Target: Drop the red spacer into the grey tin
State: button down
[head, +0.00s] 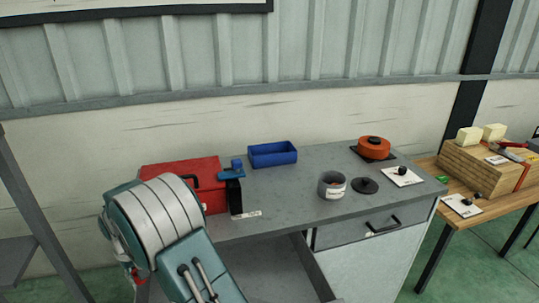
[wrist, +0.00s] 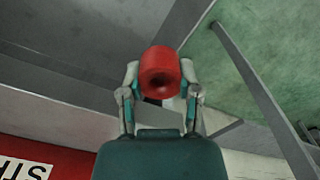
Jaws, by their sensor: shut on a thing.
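The red spacer (wrist: 160,70) is a short red cylinder with a dark hole in its end. My gripper (wrist: 160,84) is shut on it in the wrist view, with one finger on each side. The grey tin (head: 332,187) stands upright and open on the grey worktop in the head view, with a pale label on its side. A dark round lid (head: 364,185) with a knob lies flat to its right. My arm fills the lower left of the head view, well left of the tin, and my gripper cannot be made out there. The tin is not identifiable in the wrist view.
A red toolbox (head: 180,175) and a blue vise-like block (head: 234,172) are on the left of the worktop (head: 285,205). A blue bin (head: 272,154) and an orange round pot (head: 373,148) stand at the back.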

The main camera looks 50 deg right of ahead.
aim_at(326, 193)
jog(key=k+l+z, duration=0.2)
jog(key=k+l, duration=0.15)
jog(key=l, duration=0.3)
jog(key=k+l+z, duration=0.1)
jog(key=l, duration=0.25)
jog(key=k+l+z, duration=0.15)
jog(key=k+l, duration=0.1)
jog(key=l, duration=0.1)
